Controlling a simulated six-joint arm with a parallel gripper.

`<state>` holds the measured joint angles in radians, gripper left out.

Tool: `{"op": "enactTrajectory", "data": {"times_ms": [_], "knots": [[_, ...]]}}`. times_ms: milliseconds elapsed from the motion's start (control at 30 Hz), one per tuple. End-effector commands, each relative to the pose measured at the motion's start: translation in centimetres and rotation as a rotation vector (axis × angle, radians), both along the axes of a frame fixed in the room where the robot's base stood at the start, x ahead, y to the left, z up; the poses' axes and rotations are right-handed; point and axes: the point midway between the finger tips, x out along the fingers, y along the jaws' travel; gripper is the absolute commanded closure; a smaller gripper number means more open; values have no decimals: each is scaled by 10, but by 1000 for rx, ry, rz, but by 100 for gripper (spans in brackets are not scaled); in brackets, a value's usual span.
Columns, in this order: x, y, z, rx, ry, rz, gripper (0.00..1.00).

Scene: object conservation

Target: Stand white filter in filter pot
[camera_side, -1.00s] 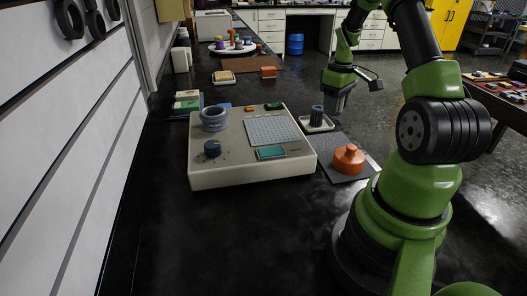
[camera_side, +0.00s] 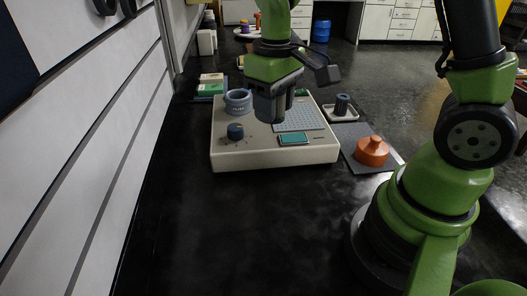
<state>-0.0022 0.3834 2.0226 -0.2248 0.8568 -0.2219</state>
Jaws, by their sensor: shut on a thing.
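My gripper (camera_side: 271,108) hangs over the beige console (camera_side: 225,155), pointing down, right of the filter pot and above the console's middle. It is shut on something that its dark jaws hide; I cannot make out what. The filter pot (camera_side: 238,105) is a blue-grey open ring with lettering on its front, upright at the console's back left. Its inside is too small to read clearly, and my gripper is apart from it. I cannot pick out a white filter for certain.
An orange lidded pot (camera_side: 372,151) stands on a grey mat at the right. A dark ribbed cylinder (camera_side: 342,104) stands in a white tray. The black bench in front is clear.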

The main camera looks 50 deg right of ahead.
Motion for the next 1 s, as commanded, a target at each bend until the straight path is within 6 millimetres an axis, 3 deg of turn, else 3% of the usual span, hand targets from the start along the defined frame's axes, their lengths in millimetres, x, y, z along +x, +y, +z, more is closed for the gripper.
{"op": "enactTrajectory", "data": {"times_ms": [167,333,467,567,700,800,1000], "knots": [[1,-3,0,0,0,-3,80],[10,-34,-7,0,1,-32,80],[17,-89,-18,1,2,-75,80],[13,-141,-29,1,1,-107,80],[-8,-210,-45,1,0,-147,80],[-29,-249,-55,1,-1,-171,80],[-62,-293,-68,0,-2,-193,80]]}}
